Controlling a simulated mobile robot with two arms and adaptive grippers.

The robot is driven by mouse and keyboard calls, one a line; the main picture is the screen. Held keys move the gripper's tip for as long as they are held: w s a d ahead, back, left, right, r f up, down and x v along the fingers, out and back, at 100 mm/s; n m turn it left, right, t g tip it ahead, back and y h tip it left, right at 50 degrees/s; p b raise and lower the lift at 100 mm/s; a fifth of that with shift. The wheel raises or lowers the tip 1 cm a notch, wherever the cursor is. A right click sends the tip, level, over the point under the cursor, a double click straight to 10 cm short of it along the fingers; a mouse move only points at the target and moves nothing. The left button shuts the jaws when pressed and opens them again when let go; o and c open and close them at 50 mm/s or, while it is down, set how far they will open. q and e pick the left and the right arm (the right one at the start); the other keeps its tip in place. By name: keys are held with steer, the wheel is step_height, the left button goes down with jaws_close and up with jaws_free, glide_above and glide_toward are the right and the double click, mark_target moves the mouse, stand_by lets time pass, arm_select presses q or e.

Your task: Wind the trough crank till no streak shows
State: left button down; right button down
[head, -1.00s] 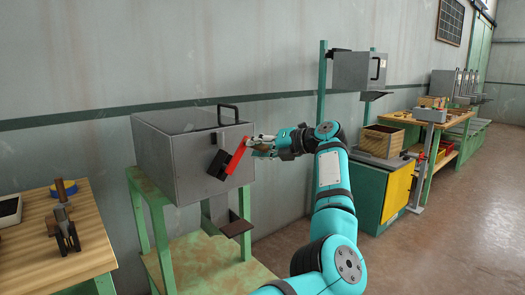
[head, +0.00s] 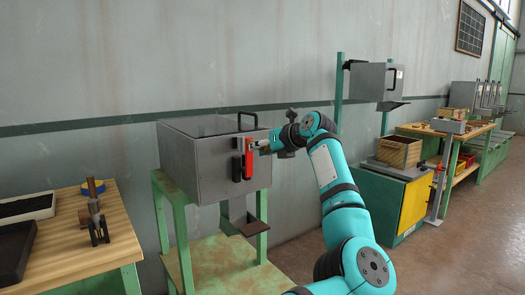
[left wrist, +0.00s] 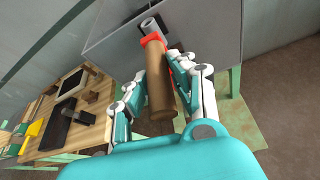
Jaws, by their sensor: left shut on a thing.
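A grey box (head: 192,168) with a black top handle stands on a green stand. On its front, a red crank arm (head: 249,160) stands close to upright beside a black block (head: 237,168). My left gripper (head: 262,146) is at the crank's upper end. In the left wrist view its fingers (left wrist: 166,78) are shut on the brown crank handle (left wrist: 160,95), with the red arm behind it. A spout with a dark lip (head: 251,228) hangs below the box. I see no streak; the box's inside is hidden. My right gripper is not in view.
A wooden table (head: 75,245) with dark trays (head: 14,250), a blue-and-yellow roll and a clamp-like tool stands at left. A second grey box (head: 370,82) hangs on a post behind my arm. A green-and-yellow cabinet (head: 412,205) stands at right. The floor at right looks clear.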

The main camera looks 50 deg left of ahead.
arm_select(q)
steer(key=shift+s, duration=0.1)
stand_by(0.3)
steer(key=c, duration=1.1)
jaws_free()
steer(key=shift+a, duration=0.1)
steer(key=shift+d+r, duration=0.15)
steer(key=shift+d, duration=0.25)
steer(key=v, duration=1.1)
steer(key=shift+d+r, duration=0.1)
